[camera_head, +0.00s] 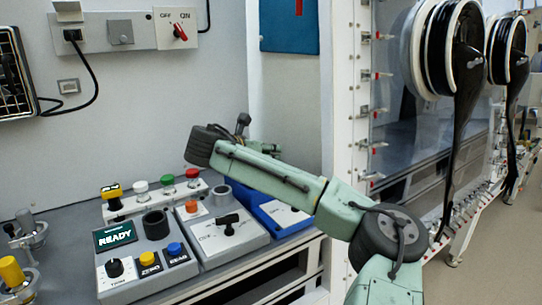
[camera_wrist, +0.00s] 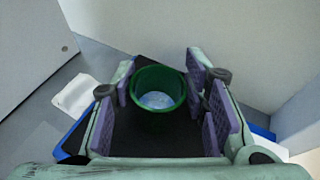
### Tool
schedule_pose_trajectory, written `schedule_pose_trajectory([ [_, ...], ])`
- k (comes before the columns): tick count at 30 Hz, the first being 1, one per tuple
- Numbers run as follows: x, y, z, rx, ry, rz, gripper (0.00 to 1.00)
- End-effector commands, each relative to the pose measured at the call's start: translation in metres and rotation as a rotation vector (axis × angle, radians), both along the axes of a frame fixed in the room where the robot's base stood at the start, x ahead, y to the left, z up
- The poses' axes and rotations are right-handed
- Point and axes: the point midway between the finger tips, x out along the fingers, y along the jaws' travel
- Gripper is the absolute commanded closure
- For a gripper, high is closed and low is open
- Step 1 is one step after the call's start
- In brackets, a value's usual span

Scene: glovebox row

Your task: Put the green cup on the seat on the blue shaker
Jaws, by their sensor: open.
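In the wrist view the green cup (camera_wrist: 158,117) stands upright between the purple pads of my gripper (camera_wrist: 160,105). The pads are spread, with a narrow gap showing on each side of the cup. Something pale bluish shows inside it. Under it is a dark surface (camera_wrist: 150,66) with blue edges beside it, seemingly the top of the blue shaker (camera_wrist: 70,145). In the head view the blue shaker (camera_head: 280,214) is at the right end of the bench, partly behind my arm. The cup and the seat are hidden there; whether the cup is in the seat I cannot tell.
A grey console with a READY display (camera_head: 115,235) and a grey box with a black switch (camera_head: 228,222) stand left of the shaker. A rail with coloured knobs (camera_head: 167,186) runs behind them. The wall and a white post (camera_head: 340,80) are close by.

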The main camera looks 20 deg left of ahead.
Motion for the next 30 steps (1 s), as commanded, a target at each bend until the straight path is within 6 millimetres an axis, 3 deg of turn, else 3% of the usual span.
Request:
schedule_pose_trajectory([
  [3,-0.025,0.007,0.009,0.001,-0.003,0.003,0.59],
  [10,-0.062,0.015,0.025,0.000,-0.002,0.002,0.59],
  [23,-0.076,0.023,0.030,0.016,-0.001,0.016,0.59],
  [26,-0.088,0.058,0.023,0.112,-0.006,0.104,0.59],
  [29,-0.119,0.124,0.016,0.325,0.002,0.273,0.59],
  [30,-0.139,0.155,0.016,0.441,0.014,0.353,0.59],
])
